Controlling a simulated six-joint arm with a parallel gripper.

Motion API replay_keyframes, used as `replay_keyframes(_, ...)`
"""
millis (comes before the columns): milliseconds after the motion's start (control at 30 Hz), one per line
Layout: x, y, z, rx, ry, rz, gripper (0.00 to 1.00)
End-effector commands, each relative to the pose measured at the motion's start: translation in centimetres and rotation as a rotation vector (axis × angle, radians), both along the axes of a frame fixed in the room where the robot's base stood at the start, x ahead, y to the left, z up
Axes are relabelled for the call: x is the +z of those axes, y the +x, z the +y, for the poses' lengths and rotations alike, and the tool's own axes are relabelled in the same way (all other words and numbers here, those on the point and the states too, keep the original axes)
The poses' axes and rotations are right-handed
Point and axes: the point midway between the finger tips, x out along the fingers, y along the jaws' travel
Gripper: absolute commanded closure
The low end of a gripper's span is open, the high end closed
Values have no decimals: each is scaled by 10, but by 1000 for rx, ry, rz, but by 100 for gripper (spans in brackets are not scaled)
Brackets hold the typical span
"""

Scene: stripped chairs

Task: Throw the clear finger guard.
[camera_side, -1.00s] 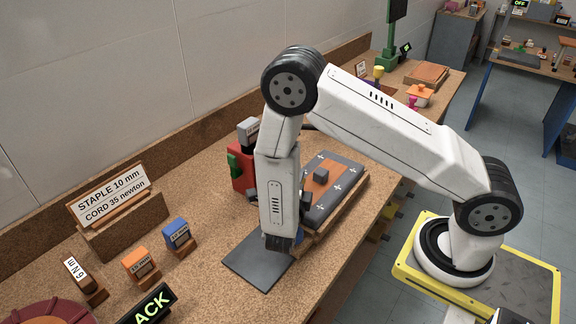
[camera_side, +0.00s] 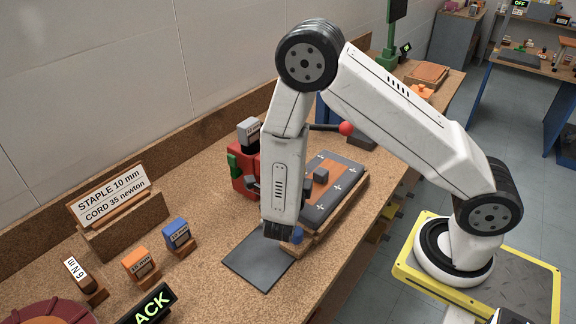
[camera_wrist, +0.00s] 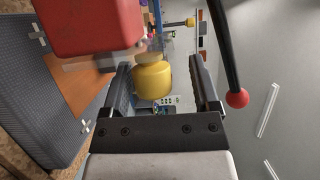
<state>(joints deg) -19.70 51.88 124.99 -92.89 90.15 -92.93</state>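My gripper (camera_side: 279,232) points down over the bench in the side view, beside the machine with the red body. In the wrist view my gripper (camera_wrist: 163,88) is open, with a finger on each side. A yellow knob (camera_wrist: 153,80) shows between the fingers, nearer the left one, with a gap to the right one. I cannot tell its distance. A pale, see-through edge (camera_wrist: 149,57), possibly the clear finger guard, shows beside the knob under the red block (camera_wrist: 92,24). The guard cannot be made out in the side view, where my arm covers part of the machine.
A black lever with a red ball (camera_side: 346,129) sticks out right of my arm; the ball (camera_wrist: 237,98) is right of the fingers in the wrist view. A grey padded bed (camera_side: 338,178) and a dark plate (camera_side: 258,262) lie close by. Blue (camera_side: 178,234) and orange (camera_side: 140,264) boxes stand left.

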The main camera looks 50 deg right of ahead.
Motion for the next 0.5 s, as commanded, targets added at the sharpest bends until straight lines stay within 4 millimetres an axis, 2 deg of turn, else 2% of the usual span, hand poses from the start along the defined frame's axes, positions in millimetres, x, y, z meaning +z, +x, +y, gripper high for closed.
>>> replay_keyframes(500, -2, -2, 5, 2, 3, 5, 20)
